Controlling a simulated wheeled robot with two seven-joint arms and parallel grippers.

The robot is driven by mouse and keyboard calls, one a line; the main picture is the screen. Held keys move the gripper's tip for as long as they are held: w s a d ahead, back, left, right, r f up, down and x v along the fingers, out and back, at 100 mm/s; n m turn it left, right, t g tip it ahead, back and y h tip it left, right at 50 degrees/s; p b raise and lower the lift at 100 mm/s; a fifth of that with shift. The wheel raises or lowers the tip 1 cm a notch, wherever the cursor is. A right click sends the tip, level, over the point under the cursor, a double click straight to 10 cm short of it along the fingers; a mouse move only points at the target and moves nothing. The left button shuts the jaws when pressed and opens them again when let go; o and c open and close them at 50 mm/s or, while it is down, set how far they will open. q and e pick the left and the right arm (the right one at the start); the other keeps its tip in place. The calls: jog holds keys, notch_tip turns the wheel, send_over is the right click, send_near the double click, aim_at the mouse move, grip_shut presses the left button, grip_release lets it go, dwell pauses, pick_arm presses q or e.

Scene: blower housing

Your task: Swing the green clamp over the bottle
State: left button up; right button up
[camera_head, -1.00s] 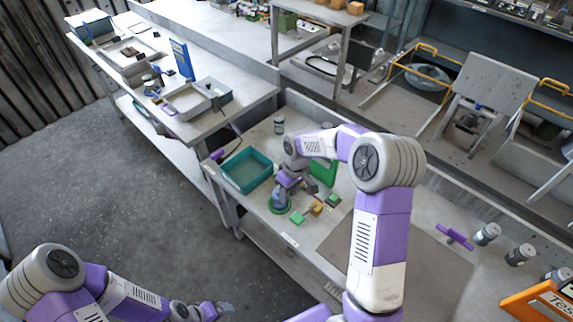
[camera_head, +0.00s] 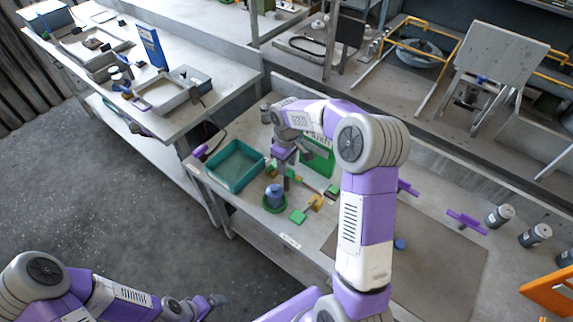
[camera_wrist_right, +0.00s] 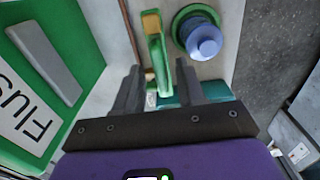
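The blue bottle (camera_head: 274,192) stands upright in a round green holder (camera_head: 275,206) on the bench; the bottle also shows at the top of the right wrist view (camera_wrist_right: 204,40). The green clamp (camera_wrist_right: 157,62), a bar with a yellow end, lies beside the bottle, not over it. My right gripper (camera_wrist_right: 159,78) is open, with one finger on each side of the clamp's green bar; in the head view it points down behind the bottle (camera_head: 287,184) and partly hides the clamp. My left gripper (camera_head: 213,301) is low at the left, over the floor, too small to read.
A teal bin (camera_head: 220,184) stands left of the bottle. A green sign board (camera_head: 318,160) stands close behind my right gripper. A green block (camera_head: 297,216) and a yellow piece (camera_head: 316,201) lie right of the bottle. Grey cylinders (camera_head: 500,215) stand farther right.

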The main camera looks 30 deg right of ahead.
jog(key=shift+f, duration=0.15)
jog(key=shift+c, duration=0.3)
grip_shut()
